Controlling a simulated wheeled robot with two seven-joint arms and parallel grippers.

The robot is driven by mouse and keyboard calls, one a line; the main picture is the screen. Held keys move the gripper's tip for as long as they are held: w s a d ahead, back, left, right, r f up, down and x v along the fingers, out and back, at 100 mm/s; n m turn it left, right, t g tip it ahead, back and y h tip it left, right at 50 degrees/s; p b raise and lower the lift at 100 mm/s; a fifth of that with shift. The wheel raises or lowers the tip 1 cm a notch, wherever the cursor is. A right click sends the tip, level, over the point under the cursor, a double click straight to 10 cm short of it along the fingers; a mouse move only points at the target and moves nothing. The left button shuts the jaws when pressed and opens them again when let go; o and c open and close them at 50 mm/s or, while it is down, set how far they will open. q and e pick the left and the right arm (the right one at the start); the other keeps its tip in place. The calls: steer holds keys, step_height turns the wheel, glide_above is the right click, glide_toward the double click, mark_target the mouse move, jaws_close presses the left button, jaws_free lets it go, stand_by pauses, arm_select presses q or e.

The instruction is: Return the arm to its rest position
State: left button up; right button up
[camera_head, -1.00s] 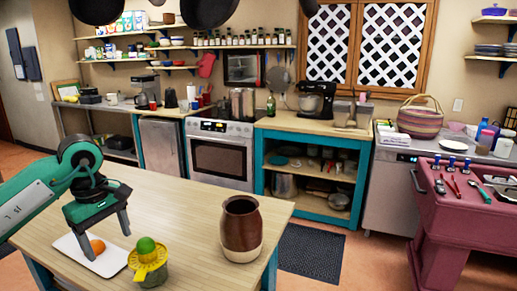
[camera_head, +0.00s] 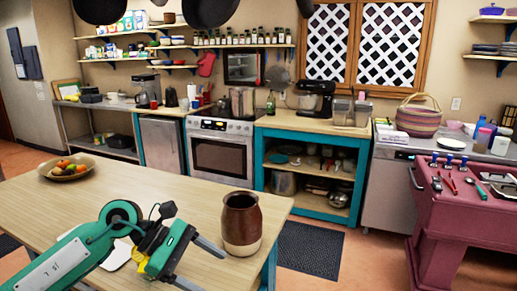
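My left arm comes in from the lower left over the wooden table (camera_head: 180,195). My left gripper (camera_head: 211,270) is near the table's front edge, with its two fingers spread apart and nothing seen between them. The fingers point to the lower right, just in front of the brown and cream jar (camera_head: 241,225); I cannot tell whether they touch it. Some of the yellow juicer (camera_head: 140,278) shows behind the gripper. Part of the white board (camera_head: 118,257) shows beside the arm. The green and orange fruits there are hidden. My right gripper is out of view.
A bowl (camera_head: 50,173) of fruit stands at the table's far left. The table's middle and back are clear. Beyond are a stove (camera_head: 222,158), a teal shelf unit (camera_head: 312,208) and a red cart (camera_head: 462,205) at right.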

arm_select(q)
steer(key=s+d+r+n+t+h, duration=0.2)
steer(key=d+r+n+t+h, duration=0.4)
steer(key=n+h, duration=0.45)
steer(key=w+a+f+n+t+y, duration=0.25)
steer(key=a+n+t+y, duration=0.45)
steer(key=n, duration=0.6)
steer(key=w+a+f+n+t+y, duration=0.25)
steer(key=n+t+y, duration=0.5)
steer(key=n, duration=0.65)
steer(key=s+a+f+n+g+y, duration=0.1)
steer(key=s+a+f+n+y, duration=0.15)
steer(key=f+n, duration=0.3)
steer(key=s+a+f+n+g+y, duration=0.1)
steer(key=a+f+n+g+y, duration=0.2)
steer(key=f, duration=0.4)
steer(key=s+a+f+n+g+y, duration=0.1)
steer(key=s+a+f+n+g, duration=0.1)
steer(key=s+f+n+g, duration=0.6)
steer(key=s+a+f+n+g, duration=0.15)
steer(key=s+f+g, duration=0.25)
steer(key=s+f, duration=0.95)
steer(key=s+f+g, duration=0.1)
steer(key=s+f, duration=0.2)
steer(key=f, duration=2.5)
steer(key=s+a+f+g, duration=0.1)
steer(key=s+a+f, duration=0.2)
steer(key=s+f, duration=1.6)
steer(key=shift+p, duration=0.4)
